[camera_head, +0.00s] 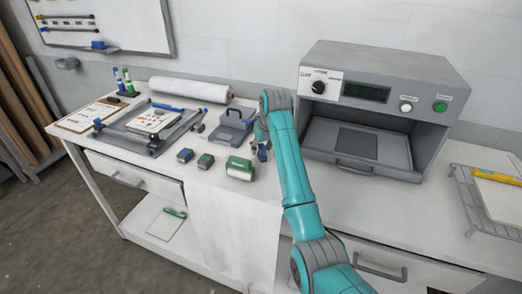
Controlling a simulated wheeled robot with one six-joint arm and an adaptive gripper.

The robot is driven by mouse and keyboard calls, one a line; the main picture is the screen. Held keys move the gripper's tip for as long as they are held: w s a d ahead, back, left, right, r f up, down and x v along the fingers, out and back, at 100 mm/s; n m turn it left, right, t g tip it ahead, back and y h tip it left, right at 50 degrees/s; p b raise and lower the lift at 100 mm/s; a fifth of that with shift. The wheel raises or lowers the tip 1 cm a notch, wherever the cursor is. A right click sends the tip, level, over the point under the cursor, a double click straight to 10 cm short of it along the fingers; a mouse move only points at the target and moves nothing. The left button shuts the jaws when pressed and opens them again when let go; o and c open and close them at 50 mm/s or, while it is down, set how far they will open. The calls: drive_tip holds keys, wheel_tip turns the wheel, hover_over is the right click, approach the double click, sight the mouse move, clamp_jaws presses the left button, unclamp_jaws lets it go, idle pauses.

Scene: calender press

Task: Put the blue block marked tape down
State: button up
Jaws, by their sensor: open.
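A small blue block (185,155) sits on the white worktop, left of a small green block (206,161). Any marking on it is too small to read. My gripper (260,152) is low over the worktop, right of the blocks and left of the grey press. It is small in view and partly hidden by my teal arm. A dark bluish patch shows at the gripper; I cannot tell whether it is part of the gripper or a separate thing. The jaws are open.
A green-and-white block (240,168) stands left of my gripper. A grey handled case (231,129) is behind it. The grey press (375,105) stands right of my arm. A wire rack (470,200) is at far right. The front left worktop is mostly clear.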

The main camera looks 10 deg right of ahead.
drive_tip(key=v, duration=1)
